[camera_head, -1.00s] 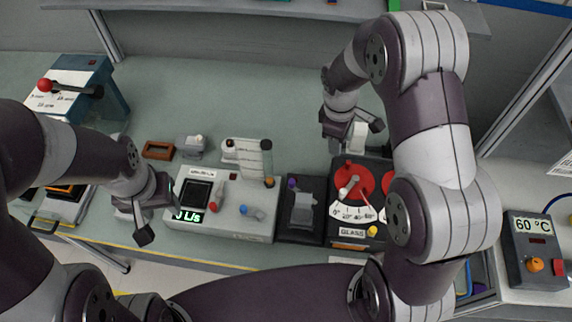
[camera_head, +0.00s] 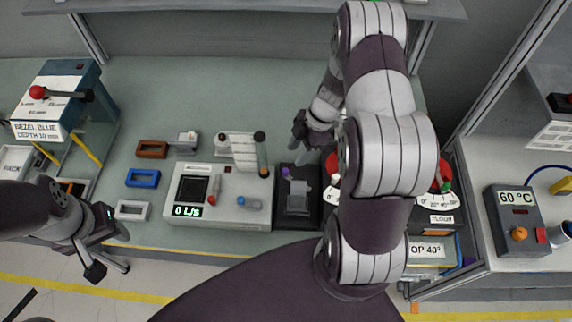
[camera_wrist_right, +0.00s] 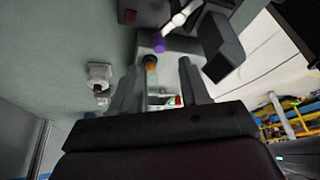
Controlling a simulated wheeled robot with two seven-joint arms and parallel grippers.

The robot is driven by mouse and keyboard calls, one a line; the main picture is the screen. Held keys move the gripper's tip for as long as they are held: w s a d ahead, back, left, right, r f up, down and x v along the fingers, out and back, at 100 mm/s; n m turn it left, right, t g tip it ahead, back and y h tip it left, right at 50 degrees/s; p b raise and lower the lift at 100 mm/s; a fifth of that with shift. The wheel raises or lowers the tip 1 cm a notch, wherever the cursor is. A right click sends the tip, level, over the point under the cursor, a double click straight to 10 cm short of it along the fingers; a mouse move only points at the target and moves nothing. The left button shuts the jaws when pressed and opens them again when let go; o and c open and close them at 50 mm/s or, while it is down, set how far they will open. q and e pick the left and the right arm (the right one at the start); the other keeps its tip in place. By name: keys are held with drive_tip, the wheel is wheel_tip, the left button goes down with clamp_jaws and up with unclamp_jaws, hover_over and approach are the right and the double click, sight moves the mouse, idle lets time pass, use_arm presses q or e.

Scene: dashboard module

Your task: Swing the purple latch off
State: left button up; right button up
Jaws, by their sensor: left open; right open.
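The purple latch (camera_head: 286,172) shows as a small purple knob at the top left of a dark box (camera_head: 297,226) in the head view. In the right wrist view the purple knob (camera_wrist_right: 158,44) lies beyond the fingertips, roughly in line with the space between them. My right gripper (camera_head: 303,147) is open and empty, just above and behind the dark box, apart from the latch as far as I can tell. Its two fingers also show in the wrist view (camera_wrist_right: 158,75). My left gripper (camera_head: 108,254) is open and empty at the lower left.
A grey flow module (camera_head: 230,219) reading 0 L/s stands directly left of the dark box. Red dials (camera_head: 331,165) are partly hidden behind my right arm. Brown, blue and white frames (camera_head: 143,178) lie further left. A 60 °C box (camera_head: 513,215) stands at right.

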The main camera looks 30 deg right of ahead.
sight(286, 170)
drive_tip(key=x, duration=0.7)
drive_tip(key=shift+a+p, duration=0.15)
drive_tip(key=shift+p, duration=0.15)
drive_tip(key=shift+f, duration=0.4)
drive_tip(key=shift+a, duration=0.1)
clamp_jaws()
